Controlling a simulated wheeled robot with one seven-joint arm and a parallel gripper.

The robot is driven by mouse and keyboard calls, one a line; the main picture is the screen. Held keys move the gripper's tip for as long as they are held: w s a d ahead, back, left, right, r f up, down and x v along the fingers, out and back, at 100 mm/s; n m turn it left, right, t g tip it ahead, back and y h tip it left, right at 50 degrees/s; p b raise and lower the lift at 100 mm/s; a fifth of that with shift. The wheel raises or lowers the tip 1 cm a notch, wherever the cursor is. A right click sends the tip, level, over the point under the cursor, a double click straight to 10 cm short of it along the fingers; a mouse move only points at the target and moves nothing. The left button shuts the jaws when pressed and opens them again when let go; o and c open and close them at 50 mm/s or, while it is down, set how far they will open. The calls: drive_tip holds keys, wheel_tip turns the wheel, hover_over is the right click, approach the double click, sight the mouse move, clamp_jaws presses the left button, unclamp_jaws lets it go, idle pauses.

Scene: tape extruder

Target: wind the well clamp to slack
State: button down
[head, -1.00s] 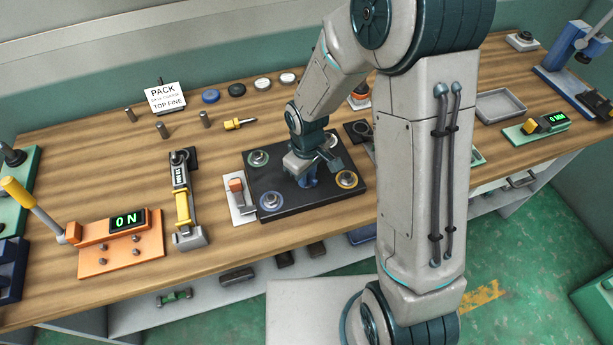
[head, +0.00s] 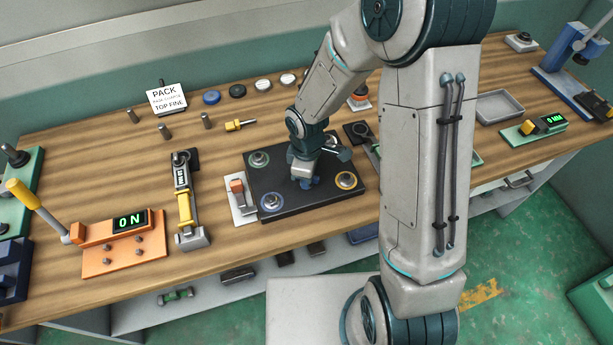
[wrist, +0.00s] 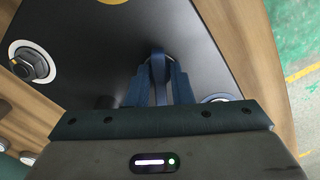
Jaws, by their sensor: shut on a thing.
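The black plate (head: 325,197) lies on the bench with round fittings near its corners, ringed in green, blue and yellow. My gripper (head: 305,183) points down at the middle of this plate. In the wrist view its blue fingers (wrist: 160,72) are shut on a small blue-grey upright piece (wrist: 157,63) there, apparently the well clamp. The fingers hide most of the clamp, and its wound position cannot be read.
Further left are a yellow-handled tool (head: 185,208) and an orange lever stand (head: 122,240) reading 0 N. A dark ring-ended part (head: 361,132) lies close behind the plate's right side.

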drive_tip(key=shift+n+p, duration=0.6)
drive_tip(key=shift+n, duration=0.8)
drive_tip(key=shift+r, duration=0.1)
drive_tip(key=shift+n+p, duration=0.6)
drive_tip(key=shift+n, duration=0.4)
drive_tip(key=c, duration=1.4)
unclamp_jaws()
wheel_tip(320, 180, up, 5)
drive_tip(key=p, duration=0.4)
drive_tip(key=shift+r+p, duration=0.2)
drive_tip(key=shift+p, duration=0.2)
drive_tip(key=shift+r, duration=1.25)
